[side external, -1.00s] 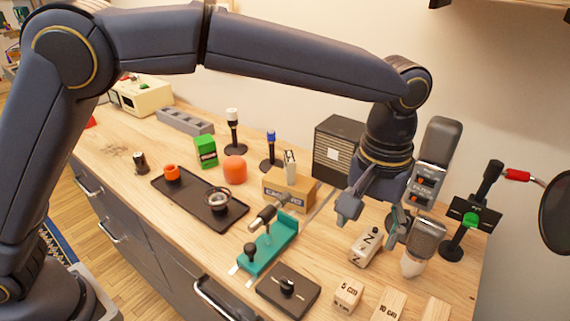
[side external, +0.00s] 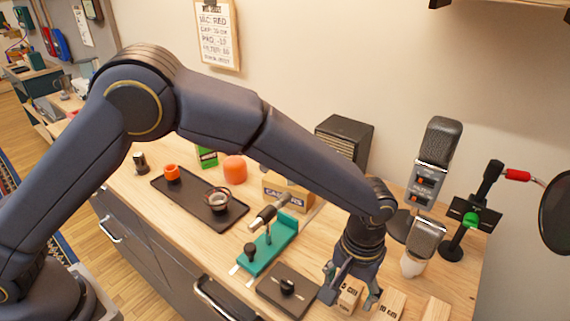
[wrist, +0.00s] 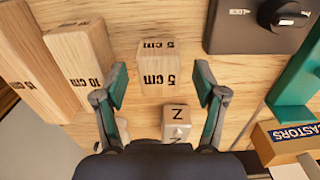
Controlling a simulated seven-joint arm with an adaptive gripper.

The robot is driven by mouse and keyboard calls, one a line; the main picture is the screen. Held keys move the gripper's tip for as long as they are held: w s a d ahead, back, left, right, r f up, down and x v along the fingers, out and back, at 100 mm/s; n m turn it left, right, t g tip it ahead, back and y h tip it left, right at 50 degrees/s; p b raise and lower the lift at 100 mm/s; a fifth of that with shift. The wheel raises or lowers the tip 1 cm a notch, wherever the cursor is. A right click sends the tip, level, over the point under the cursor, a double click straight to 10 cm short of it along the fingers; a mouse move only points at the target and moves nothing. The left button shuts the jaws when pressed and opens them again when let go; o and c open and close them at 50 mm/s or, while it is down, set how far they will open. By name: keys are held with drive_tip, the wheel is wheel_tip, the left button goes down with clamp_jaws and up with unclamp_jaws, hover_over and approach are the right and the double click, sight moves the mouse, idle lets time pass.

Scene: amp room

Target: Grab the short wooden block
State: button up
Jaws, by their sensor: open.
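The short wooden block (wrist: 157,62), marked "5 cm", shows in the wrist view just ahead of my gripper (wrist: 161,78). My gripper is open, with one green-padded finger toward each side of the block, and nothing is held. In the side view my gripper (side external: 350,298) is low over the front of the bench, and the block (side external: 348,296) is partly hidden between its fingers. I cannot tell whether either finger touches it. A longer "10 cm" block (wrist: 82,65) and a still longer block (wrist: 38,62) stand to its left in the wrist view.
A small block marked with Z (wrist: 177,122) lies close to my gripper. A dark box with a black knob (side external: 288,288) is to the left in the side view, near a teal fixture (side external: 268,246). Microphones (side external: 425,240) stand behind on the right.

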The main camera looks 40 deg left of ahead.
drive_tip(key=shift+f, duration=0.85)
drive_tip(key=shift+c, duration=0.4)
drive_tip(key=c, duration=1.2)
drive_tip(key=shift+o, duration=0.2)
drive_tip(key=shift+r, duration=0.1)
